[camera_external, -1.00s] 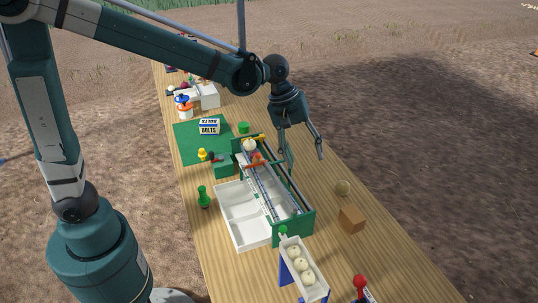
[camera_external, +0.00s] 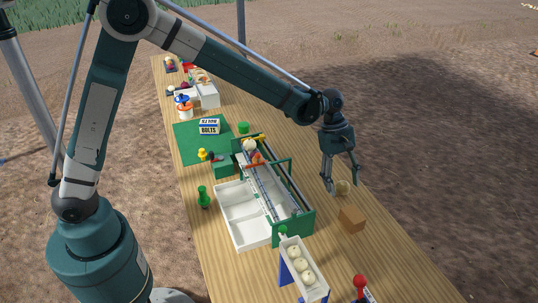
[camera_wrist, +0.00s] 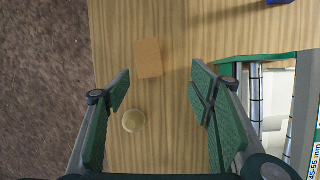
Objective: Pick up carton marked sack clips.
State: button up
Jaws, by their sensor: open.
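A plain brown carton (camera_external: 352,219) stands on the table, right of the green-framed conveyor. It also shows in the wrist view (camera_wrist: 148,58), beyond the fingertips and roughly between their lines. I can read no marking on it in either view. My gripper (camera_external: 343,186) is open and empty above the table, just behind the carton in the outside view. In the wrist view its two green-padded fingers (camera_wrist: 160,84) are spread wide.
The conveyor (camera_external: 309,222) with rollers and white trays (camera_external: 242,235) stands left of the gripper. A blue-legged chute (camera_external: 318,288) with pale balls is in front. A box marked BOLTS (camera_external: 209,127) sits on a green mat (camera_external: 188,148). The table edge is close on the right.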

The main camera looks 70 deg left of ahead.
jog(key=n, duration=0.2)
send_over(353, 213)
jog(key=a, duration=0.3)
jog(key=shift+g+h, duration=0.3)
jog(key=shift+g, duration=0.1)
jog(key=f, duration=0.6)
jog(key=shift+d+f, duration=0.25)
jog(key=shift+f, duration=0.15)
jog(key=shift+x, duration=1.3)
jog(key=shift+b+x, duration=0.55)
jog(key=shift+x, duration=2.05)
jog(key=shift+a, duration=0.1)
jog(key=c, duration=1.1)
jog(key=shift+o, duration=0.2)
